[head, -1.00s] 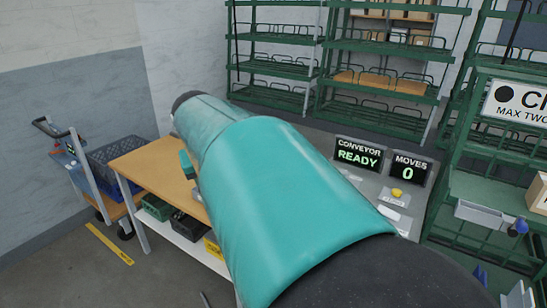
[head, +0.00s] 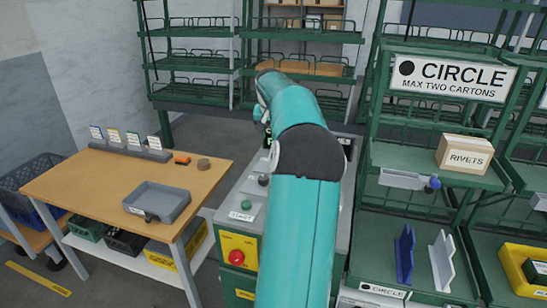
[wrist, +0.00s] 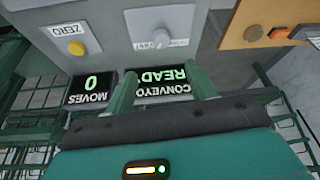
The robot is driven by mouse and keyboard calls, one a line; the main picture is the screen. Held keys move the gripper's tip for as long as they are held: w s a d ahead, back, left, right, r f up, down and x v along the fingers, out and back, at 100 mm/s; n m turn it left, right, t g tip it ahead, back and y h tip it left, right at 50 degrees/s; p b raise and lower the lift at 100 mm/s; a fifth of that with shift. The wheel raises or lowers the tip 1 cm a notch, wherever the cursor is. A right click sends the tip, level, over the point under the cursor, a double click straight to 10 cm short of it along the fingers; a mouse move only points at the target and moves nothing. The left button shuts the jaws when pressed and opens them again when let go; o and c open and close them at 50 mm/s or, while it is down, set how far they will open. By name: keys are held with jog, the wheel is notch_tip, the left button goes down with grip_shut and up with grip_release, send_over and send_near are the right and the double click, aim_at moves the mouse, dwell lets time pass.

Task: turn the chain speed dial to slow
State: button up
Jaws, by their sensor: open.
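A pale grey dial (wrist: 160,38) with a small blurred label sits on the grey console panel, upside down in the wrist view. I cannot read its setting; it is probably the chain speed dial. My gripper (wrist: 163,88) is open, its two green fingers apart in front of the displays, with the dial beyond the gap and nothing between them. The fingers and dial are apart in the picture. In the head view my teal arm covers much of the console (head: 228,222), and the dial cannot be made out.
A yellow knob (wrist: 76,47) marked ZERO is beside the dial. Displays read READY (wrist: 160,84) and MOVES 0 (wrist: 91,88). A wooden table (head: 90,185) stands left, a green rack (head: 400,230) right.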

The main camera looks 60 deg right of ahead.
jog(key=x, duration=1.3)
jog(key=shift+w+a+f, duration=0.1)
jog(key=shift+w+f, duration=0.1)
jog(key=shift+w, duration=0.1)
jog(key=c, duration=1)
jog(key=shift+n, duration=0.3)
jog(key=shift+s+n+t+y, duration=0.1)
jog(key=shift+n+t+y, duration=0.35)
jog(key=shift+n, duration=0.75)
jog(key=n, duration=0.2)
jog(key=n+t+y, duration=0.1)
jog(key=n, duration=0.1)
jog(key=shift+n+t, duration=0.25)
jog(key=shift+n, duration=0.05)
jog(key=n, duration=0.2)
jog(key=n+y, duration=0.1)
jog(key=n, duration=0.1)
jog(key=n+y, duration=0.1)
jog(key=n, duration=0.1)
jog(key=shift+s+d+t+y, duration=0.1)
jog(key=shift+d+t+y, duration=0.2)
jog(key=shift+t, duration=0.1)
jog(key=shift+n, duration=0.3)
